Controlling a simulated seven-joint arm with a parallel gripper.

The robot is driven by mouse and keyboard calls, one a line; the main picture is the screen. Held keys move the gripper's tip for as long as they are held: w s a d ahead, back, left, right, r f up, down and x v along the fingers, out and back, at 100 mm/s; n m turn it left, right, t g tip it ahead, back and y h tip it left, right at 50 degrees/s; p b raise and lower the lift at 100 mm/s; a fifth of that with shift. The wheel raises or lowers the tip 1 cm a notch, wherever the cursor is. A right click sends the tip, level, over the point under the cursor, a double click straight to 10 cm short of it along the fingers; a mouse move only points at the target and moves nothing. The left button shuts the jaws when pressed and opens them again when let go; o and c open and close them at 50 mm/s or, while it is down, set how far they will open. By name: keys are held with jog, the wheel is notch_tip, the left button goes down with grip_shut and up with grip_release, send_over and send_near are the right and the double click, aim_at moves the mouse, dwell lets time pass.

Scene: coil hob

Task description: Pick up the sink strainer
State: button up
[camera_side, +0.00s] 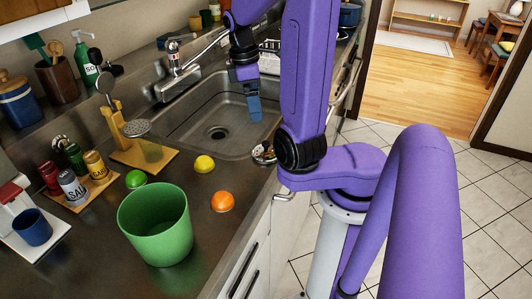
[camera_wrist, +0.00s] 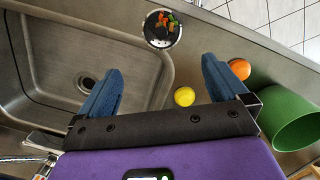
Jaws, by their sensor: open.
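The sink strainer (camera_side: 263,153) appears to be the small round metal dish at the front right edge of the sink, partly hidden by my arm. In the wrist view the strainer (camera_wrist: 152,34) sits at the top middle, with orange and green scraps in it. My gripper (camera_side: 254,108) points down over the right part of the sink basin (camera_side: 205,112), apart from the strainer. In the wrist view my gripper (camera_wrist: 162,72) is open, with nothing between its blue fingers. The strainer lies beyond the fingertips.
A lemon (camera_side: 204,164), an orange (camera_side: 223,202), a lime (camera_side: 136,179) and a green bin (camera_side: 155,225) stand on the counter in front of the sink. The faucet (camera_side: 176,65) is behind the basin. The counter edge drops to the floor near the strainer.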

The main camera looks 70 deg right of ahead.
aim_at(265, 143)
jog(key=f, duration=0.3)
jog(key=s+f, duration=0.1)
jog(key=f, duration=0.5)
jog(key=shift+s+d+f, duration=0.15)
jog(key=shift+d+f, duration=0.1)
jog(key=shift+d, duration=0.1)
jog(key=f, duration=0.1)
jog(key=s+f, duration=0.1)
jog(key=f, duration=0.1)
jog(key=shift+s+f, duration=0.15)
jog(key=shift+f, duration=0.05)
jog(key=shift+s+d+f, duration=0.1)
jog(key=shift+d+f, duration=0.1)
jog(key=shift+f, duration=0.6)
jog(key=c, duration=0.8)
